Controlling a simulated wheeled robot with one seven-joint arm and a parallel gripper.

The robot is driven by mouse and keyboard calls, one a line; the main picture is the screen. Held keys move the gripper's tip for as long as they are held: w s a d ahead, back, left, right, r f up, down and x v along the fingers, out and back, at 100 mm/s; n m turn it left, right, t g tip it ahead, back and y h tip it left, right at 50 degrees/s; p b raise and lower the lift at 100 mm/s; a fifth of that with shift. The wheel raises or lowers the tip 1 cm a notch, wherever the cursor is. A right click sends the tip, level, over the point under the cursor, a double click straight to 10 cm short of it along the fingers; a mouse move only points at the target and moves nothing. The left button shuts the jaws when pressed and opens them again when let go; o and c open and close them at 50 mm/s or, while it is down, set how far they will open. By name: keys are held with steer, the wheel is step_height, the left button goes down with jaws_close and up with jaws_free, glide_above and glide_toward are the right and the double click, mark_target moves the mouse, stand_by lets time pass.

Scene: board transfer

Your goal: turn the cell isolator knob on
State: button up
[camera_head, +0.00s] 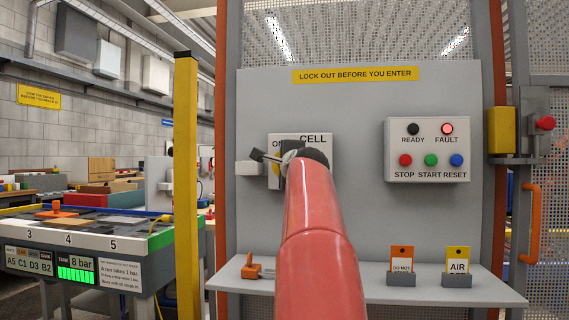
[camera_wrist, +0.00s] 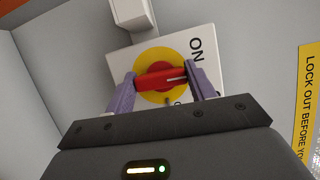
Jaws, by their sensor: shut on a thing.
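The cell isolator (camera_head: 300,140) is a pale plate on the grey panel, labelled CELL, with ON partly covered. My arm hides most of its knob in the head view. In the wrist view, the red knob handle (camera_wrist: 160,79) crosses a yellow disc (camera_wrist: 158,60). Its white mark points right, while the ON label (camera_wrist: 196,49) sits to the upper right of the disc. My gripper (camera_wrist: 163,82) has its two purple fingers at opposite ends of the handle, shut on it.
A grey box (camera_wrist: 131,14) adjoins the isolator plate. Right of my arm is a button box (camera_head: 427,150) with its FAULT lamp lit red. A shelf (camera_head: 345,291) below carries an orange padlock-like item (camera_head: 251,268) and two tags. A yellow post (camera_head: 186,190) stands left.

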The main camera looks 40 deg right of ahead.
steer(key=shift+f+n, duration=0.1)
steer(key=shift+n, duration=0.3)
steer(key=o, duration=1)
steer(key=shift+a, duration=0.1)
steer(key=b+v, duration=0.1)
steer(key=v, duration=0.6)
steer(key=shift+s+a+b, duration=0.1)
steer(key=shift+s+b, duration=0.2)
steer(key=shift+b, duration=0.1)
